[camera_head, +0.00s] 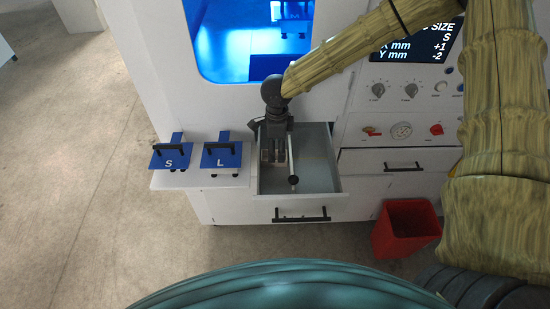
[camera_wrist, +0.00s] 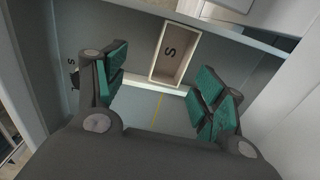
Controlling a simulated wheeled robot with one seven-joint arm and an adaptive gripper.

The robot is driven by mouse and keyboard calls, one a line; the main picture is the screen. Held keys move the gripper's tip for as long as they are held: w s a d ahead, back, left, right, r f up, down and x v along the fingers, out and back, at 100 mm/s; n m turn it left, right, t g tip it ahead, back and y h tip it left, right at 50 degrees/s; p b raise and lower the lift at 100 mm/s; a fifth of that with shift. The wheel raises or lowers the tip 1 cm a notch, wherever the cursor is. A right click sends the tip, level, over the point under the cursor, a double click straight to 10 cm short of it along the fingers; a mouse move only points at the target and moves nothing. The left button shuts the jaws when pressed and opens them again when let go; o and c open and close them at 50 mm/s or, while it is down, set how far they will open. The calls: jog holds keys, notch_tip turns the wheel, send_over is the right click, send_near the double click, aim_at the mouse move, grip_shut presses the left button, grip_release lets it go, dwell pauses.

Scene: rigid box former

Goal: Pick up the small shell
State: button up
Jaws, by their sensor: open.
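The small shell (camera_wrist: 160,72) is an open, shallow box with pale walls and a black S on its grey floor. In the wrist view it lies at the upper middle, beyond the gap between my green-padded fingers. My gripper (camera_wrist: 163,82) is open and empty. In the head view my gripper (camera_head: 273,152) points down over the left part of the open drawer (camera_head: 320,178). There the gripper largely hides the shell. I cannot tell how far the fingertips are above it.
Blue plates marked S (camera_head: 172,162) and L (camera_head: 222,161) with black handles sit on a shelf left of the drawer. A red bin (camera_head: 405,230) stands on the floor at right. The drawer's right part looks clear.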

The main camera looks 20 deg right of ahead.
jog(key=w+f, duration=0.1)
jog(key=f, duration=0.1)
jog(key=w+f+p, duration=0.1)
jog(key=shift+w+a+f, duration=0.1)
jog(key=shift+w+f, duration=0.2)
jog(key=shift+f, duration=0.1)
jog(key=shift+s+f+p, duration=0.6)
jog(key=shift+f, duration=0.55)
jog(key=shift+w+f, duration=0.4)
jog(key=shift+f, duration=0.15)
jog(key=shift+s+r, duration=0.15)
jog(key=shift+r, duration=0.05)
jog(key=shift+s, duration=0.1)
jog(key=c, duration=1)
